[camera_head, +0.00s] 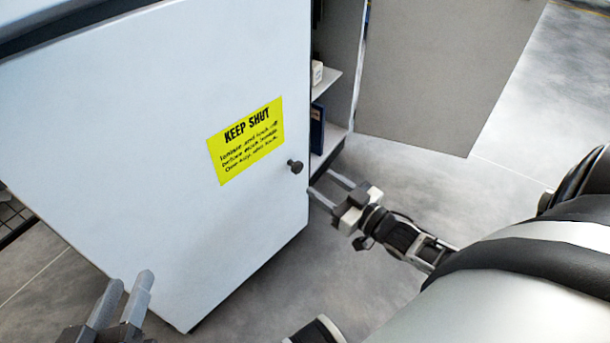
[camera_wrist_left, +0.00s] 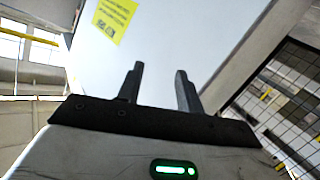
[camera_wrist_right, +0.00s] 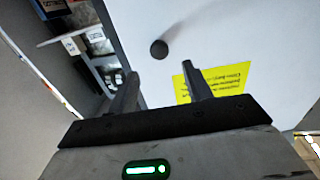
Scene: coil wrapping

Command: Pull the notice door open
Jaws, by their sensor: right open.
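The notice door (camera_head: 110,130) is a white panel with a yellow KEEP SHUT notice (camera_head: 245,140). Its dark round knob (camera_head: 295,166) is near the right edge. My right gripper (camera_head: 321,182) is open and empty, just below and right of the knob. In the right wrist view the knob (camera_wrist_right: 158,49) appears beyond the fingertips, apparently not between them. My left gripper (camera_head: 130,280) is open and empty before the lower door. The left wrist view shows the notice (camera_wrist_left: 113,15) beyond its fingers.
A grey panel (camera_head: 440,70) stands at the upper right beside the open shelves (camera_head: 328,80), which hold a blue item (camera_head: 317,130) and a white item (camera_head: 317,72). Grey floor (camera_head: 390,180) is clear below the panel. Dark wire mesh (camera_head: 12,215) shows at the left.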

